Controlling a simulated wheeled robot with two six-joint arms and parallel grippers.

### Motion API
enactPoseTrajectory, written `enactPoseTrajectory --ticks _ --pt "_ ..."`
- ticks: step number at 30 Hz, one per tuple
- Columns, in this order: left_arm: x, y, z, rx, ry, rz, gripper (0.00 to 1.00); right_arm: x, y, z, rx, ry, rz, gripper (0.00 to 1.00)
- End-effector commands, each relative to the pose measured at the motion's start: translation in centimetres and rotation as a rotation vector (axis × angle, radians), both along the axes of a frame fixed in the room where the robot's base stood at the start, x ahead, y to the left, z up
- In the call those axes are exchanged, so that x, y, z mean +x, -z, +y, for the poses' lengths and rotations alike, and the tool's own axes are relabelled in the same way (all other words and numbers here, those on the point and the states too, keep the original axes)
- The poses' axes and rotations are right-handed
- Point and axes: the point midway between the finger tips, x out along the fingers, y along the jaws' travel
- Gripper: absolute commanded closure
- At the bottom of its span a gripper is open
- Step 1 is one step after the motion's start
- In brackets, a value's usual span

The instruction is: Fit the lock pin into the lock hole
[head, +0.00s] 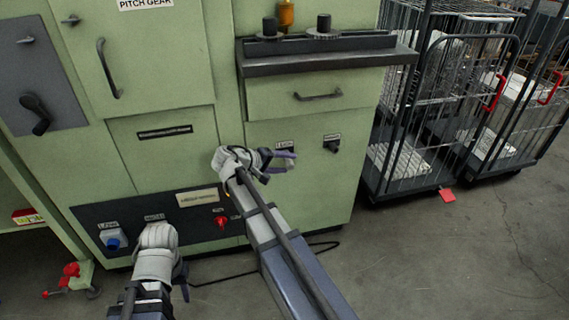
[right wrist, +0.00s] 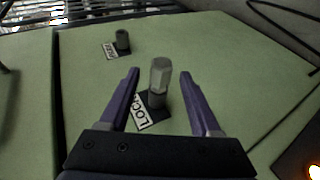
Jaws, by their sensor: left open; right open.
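A grey pin with a faceted head (right wrist: 160,80) stands out from a dark square plate beside the LOCK label (right wrist: 137,117) in the right wrist view. My right gripper (right wrist: 160,88) is open, with its purple fingers either side of the pin and gaps on both sides. In the head view my right gripper (head: 287,162) is at the green front, just below the LOCK label (head: 284,148), and hides the pin. A short dark round piece (right wrist: 122,40) sits by a second label; it also shows in the head view (head: 331,146). My left gripper (head: 181,281) is low at the left, open and mostly hidden.
The green cabinet (head: 165,150) has a dark lower panel with a blue knob (head: 113,243) and a red switch (head: 221,221). A dark ledge (head: 330,63) juts out above the drawer. Wire cages (head: 405,160) stand at the right. The floor in front of them is mostly clear.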

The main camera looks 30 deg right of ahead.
Motion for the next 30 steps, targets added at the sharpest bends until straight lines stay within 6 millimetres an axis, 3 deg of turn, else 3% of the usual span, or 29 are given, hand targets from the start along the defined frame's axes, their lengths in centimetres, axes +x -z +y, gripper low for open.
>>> enactPoseTrajectory --ticks 15,30 --pt "0.0 -3.5 0.0 0.001 0.005 0.0 0.53 -0.8 -3.5 6.0 0.0 -0.001 0.0 0.36" --pt "0.0 -3.7 0.0 0.001 0.004 0.001 0.53 -0.9 -3.7 6.8 0.0 0.0 0.0 0.36"
